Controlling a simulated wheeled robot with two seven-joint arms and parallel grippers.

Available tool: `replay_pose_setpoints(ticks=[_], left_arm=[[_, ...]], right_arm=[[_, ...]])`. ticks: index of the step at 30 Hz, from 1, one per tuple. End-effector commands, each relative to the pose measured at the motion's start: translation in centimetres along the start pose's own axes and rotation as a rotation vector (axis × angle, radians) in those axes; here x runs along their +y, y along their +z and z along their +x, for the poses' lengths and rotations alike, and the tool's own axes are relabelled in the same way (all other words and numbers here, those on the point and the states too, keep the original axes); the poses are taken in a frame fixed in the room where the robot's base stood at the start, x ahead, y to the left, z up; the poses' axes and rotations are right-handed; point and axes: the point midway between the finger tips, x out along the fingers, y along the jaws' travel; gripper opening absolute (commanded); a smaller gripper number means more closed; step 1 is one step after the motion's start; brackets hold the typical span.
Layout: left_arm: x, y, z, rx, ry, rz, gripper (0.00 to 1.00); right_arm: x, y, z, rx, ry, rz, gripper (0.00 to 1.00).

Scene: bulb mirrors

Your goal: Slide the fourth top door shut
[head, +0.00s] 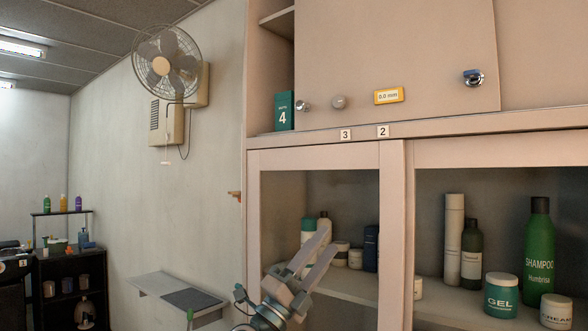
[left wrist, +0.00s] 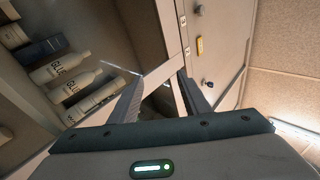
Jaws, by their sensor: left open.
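A pale sliding top door (head: 400,50) covers the middle of the upper cabinet, with a yellow "0.0 mm" tag (head: 388,96), a round knob (head: 338,102) and a lock (head: 473,77). Left of it the compartment is open, and a green box marked 4 (head: 284,110) stands in the gap. I cannot tell which panel counts as the fourth door. My left gripper (head: 322,240) is open and empty, below the top doors, before the lower glass door. Its fingers also show in the left wrist view (left wrist: 160,84). My right gripper is not in view.
Number plates 3 (head: 346,134) and 2 (head: 383,131) sit on the rail (head: 440,128) under the top doors. Bottles and jars, including a green shampoo bottle (head: 538,250), stand in the lower cabinet. A fan (head: 167,62) and small wall shelf (head: 160,283) are at left.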

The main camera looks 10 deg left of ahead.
Motion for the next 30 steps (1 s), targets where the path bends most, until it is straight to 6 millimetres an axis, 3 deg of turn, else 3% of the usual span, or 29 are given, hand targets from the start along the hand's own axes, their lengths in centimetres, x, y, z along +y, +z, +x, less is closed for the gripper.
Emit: replay_pose_setpoints(ticks=[1, 6, 14, 20, 25, 30], left_arm=[[-1.5, 0.0, 1.8, 0.051, -0.010, 0.067, 0.43], [-5.0, -0.3, 6.2, 0.213, -0.009, 0.283, 0.43], [-9.6, 1.3, 11.3, 0.405, 0.065, 0.620, 0.43], [-13.5, 5.0, 14.0, 0.494, 0.183, 0.869, 0.43], [-17.8, 9.8, 15.3, 0.524, 0.323, 1.059, 0.43], [-22.9, 15.3, 15.3, 0.512, 0.486, 1.211, 0.43]], right_arm=[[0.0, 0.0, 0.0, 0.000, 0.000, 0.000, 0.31], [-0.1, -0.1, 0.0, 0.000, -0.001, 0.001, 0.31], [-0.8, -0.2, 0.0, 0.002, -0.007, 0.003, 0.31], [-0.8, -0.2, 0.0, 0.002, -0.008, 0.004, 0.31], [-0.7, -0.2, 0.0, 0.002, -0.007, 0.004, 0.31], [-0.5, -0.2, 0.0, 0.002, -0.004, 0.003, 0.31]])
